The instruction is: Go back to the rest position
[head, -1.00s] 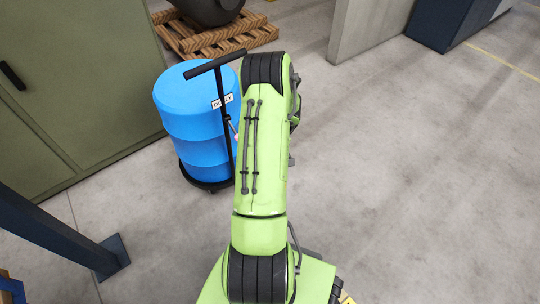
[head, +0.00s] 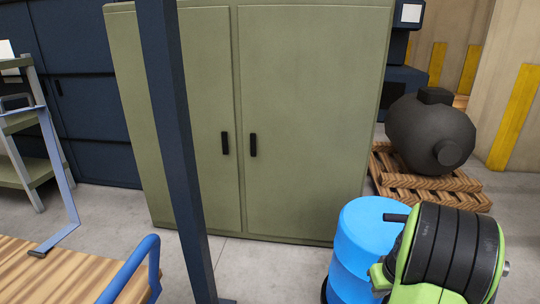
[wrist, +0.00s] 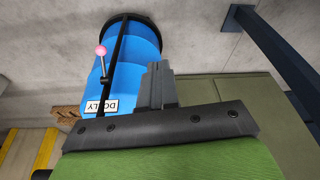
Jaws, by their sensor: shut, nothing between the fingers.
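My gripper (wrist: 158,72) shows in the wrist view as dark fingers standing up from a dark plate, close together with nothing between them. In the head view the gripper itself is out of sight; only my green and black arm shows at the lower right, in front of a blue drum (head: 370,228). The drum also shows in the wrist view (wrist: 145,45), on a black dolly (wrist: 113,55) with a DOLLY label and a pink-tipped lever. The gripper appears in front of the drum's edge there; I cannot tell the distance.
A green two-door cabinet (head: 300,110) stands behind a dark blue post (head: 178,150). A black tank (head: 428,132) sits on a wooden pallet (head: 392,184) at right. A wooden-topped cart (head: 75,275) with a blue handle is at lower left, near a shelf rack (head: 30,172).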

